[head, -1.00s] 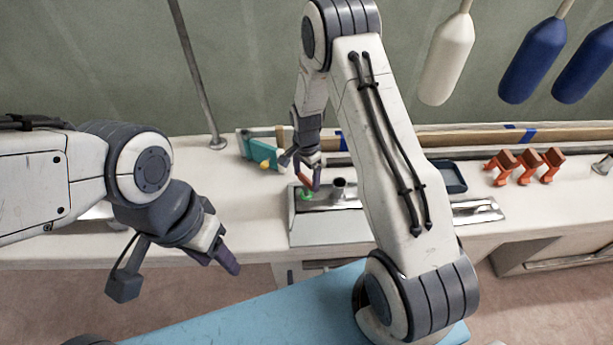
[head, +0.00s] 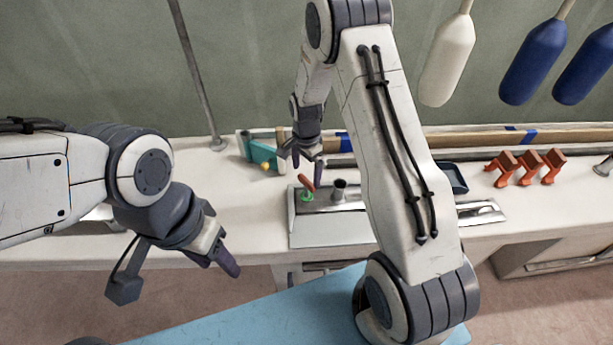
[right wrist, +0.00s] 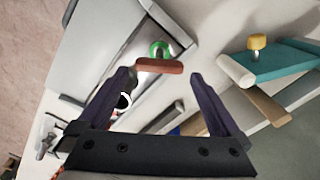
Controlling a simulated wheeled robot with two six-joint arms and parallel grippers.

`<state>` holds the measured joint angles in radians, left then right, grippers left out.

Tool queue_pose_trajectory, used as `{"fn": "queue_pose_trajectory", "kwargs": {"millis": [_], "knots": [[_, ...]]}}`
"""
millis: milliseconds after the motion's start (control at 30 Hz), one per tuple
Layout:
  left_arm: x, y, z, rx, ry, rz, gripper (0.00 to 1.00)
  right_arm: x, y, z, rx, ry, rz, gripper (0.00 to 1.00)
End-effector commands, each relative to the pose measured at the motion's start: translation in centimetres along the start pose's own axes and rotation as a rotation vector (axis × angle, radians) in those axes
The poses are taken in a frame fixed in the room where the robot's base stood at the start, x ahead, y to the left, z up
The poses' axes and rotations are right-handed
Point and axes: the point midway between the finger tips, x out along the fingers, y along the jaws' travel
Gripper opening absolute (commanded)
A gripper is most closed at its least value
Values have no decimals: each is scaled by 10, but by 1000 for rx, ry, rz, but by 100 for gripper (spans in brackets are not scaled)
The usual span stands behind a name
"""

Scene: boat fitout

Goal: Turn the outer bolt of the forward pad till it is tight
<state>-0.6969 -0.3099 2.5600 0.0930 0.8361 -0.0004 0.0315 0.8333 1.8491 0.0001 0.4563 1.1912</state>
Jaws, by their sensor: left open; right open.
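A red-orange handle (head: 307,183) stands tilted at a green ring (head: 306,196) on the left end of a grey metal plate (head: 330,230). I cannot tell whether the bolt lies under the ring. In the right wrist view the handle (right wrist: 158,66) lies across the view just beyond my open fingertips, with the green ring (right wrist: 158,47) behind it. My right gripper (head: 303,160) is open and empty just above the handle, apart from it. My left gripper (head: 225,262) is open and empty in front of the counter, left of the plate.
A short metal tube (head: 339,190) stands on the plate beside the handle. A teal block (head: 262,153) with a yellow knob (head: 265,166) is behind left. A dark tray (head: 453,178) and orange brackets (head: 525,165) are to the right. The counter left of the plate is clear.

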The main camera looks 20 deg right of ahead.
Motion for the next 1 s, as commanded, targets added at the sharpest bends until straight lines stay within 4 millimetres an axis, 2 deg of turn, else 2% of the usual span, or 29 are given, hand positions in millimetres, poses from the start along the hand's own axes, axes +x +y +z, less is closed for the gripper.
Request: {"fn": "queue_pose_trajectory", "kwargs": {"millis": [200,400,1000], "knots": [[8,-1,0,0,0,0,50,-45,-2,-1,0,3,-7,100],[11,-1,1,0,0,0,50,-70,-2,-1,1,2,-6,100],[11,-1,1,0,0,0,50,-77,-1,1,-4,1,-4,100]]}}
